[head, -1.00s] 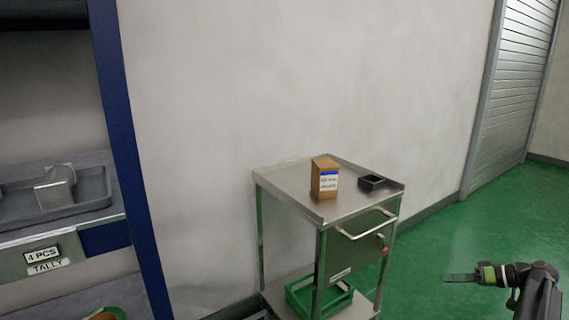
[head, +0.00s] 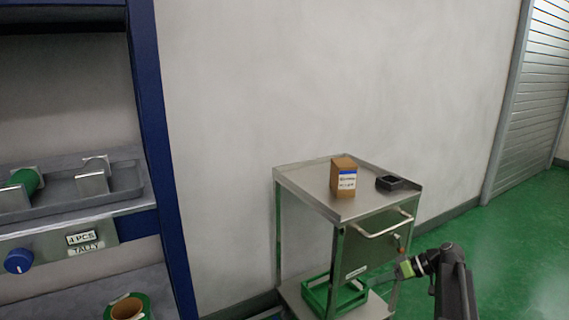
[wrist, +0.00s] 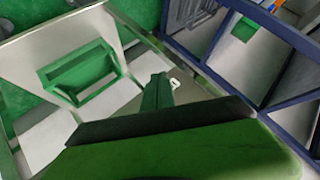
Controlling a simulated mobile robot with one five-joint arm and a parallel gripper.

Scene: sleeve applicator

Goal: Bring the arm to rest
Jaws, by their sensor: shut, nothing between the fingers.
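My gripper (head: 402,271) shows at the lower right in the head view, on the end of my dark arm. It is close to the right front leg of the steel cart (head: 300,184) in the picture; whether it touches cannot be told. In the wrist view my gripper (wrist: 158,92) points ahead with its fingers together and nothing visible between them. Beyond the fingers the wrist view shows pale cart surfaces and a green tray (wrist: 78,76).
A brown labelled box (head: 343,180) and a small black tray (head: 390,184) stand on the cart's top. A green crate (head: 318,297) sits on its lower shelf. A blue-framed station (head: 160,150) stands left. Green floor (head: 510,265) is clear at right.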

